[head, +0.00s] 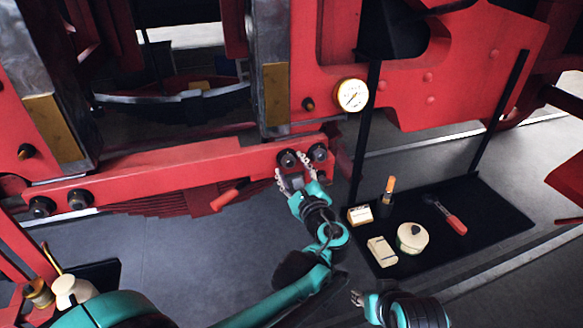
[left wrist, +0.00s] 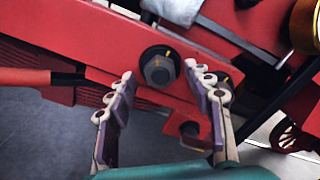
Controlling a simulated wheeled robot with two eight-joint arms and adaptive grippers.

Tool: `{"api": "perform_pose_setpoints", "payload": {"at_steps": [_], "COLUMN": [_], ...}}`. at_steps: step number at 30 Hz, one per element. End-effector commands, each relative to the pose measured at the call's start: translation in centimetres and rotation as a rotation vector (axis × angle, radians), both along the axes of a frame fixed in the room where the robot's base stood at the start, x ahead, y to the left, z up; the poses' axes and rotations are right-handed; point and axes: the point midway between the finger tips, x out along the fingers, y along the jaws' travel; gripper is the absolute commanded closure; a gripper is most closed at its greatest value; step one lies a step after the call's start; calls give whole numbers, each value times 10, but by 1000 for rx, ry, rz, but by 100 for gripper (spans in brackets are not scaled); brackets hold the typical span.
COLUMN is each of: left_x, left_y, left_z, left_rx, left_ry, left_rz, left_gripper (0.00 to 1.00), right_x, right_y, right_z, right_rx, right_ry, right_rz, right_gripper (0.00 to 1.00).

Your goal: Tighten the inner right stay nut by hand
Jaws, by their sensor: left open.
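The inner right stay nut (head: 287,158) is a dark nut on the right end of the red beam (head: 170,170). It also shows in the left wrist view (left wrist: 158,68) as a dark hex nut on a round base with a yellow mark. The outer right nut (head: 318,152) sits just right of it, partly behind a finger in the wrist view. My left gripper (head: 293,165) is open, its fingers pointing at the inner nut, one to each side. Contact cannot be told. My right gripper (head: 357,298) is low in the head view, apart from the beam; its jaws are unclear.
A red-handled tool (head: 228,196) sticks out below the beam, left of my left gripper. A black tray (head: 490,215) on the right holds a red-handled tool (head: 452,222), a round tin (head: 412,238) and small boxes (head: 382,251). A gauge (head: 351,95) stands above the nuts.

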Motion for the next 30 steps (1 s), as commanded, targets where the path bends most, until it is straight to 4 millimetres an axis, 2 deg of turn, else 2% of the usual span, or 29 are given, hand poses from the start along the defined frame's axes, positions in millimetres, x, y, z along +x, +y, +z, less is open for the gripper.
{"api": "perform_pose_setpoints", "payload": {"at_steps": [7,12,16,27,30], "left_x": [-40,-60,-66,-66,-66], "left_y": [-14,-20,-22,-21,-13], "left_z": [0,0,-1,0,-3], "left_rx": [0,0,0,0,-29], "left_ry": [0,0,1,1,12], "left_rz": [-5,-3,-1,-1,11], "left_gripper": [48,48,48,48,48], "right_x": [0,0,0,0,0], "right_y": [0,0,0,0,0], "right_z": [0,0,0,0,0], "right_rx": [0,0,0,0,0], "right_ry": [0,0,0,0,0], "right_rz": [0,0,0,0,0], "right_gripper": [60,60,60,60,60]}}
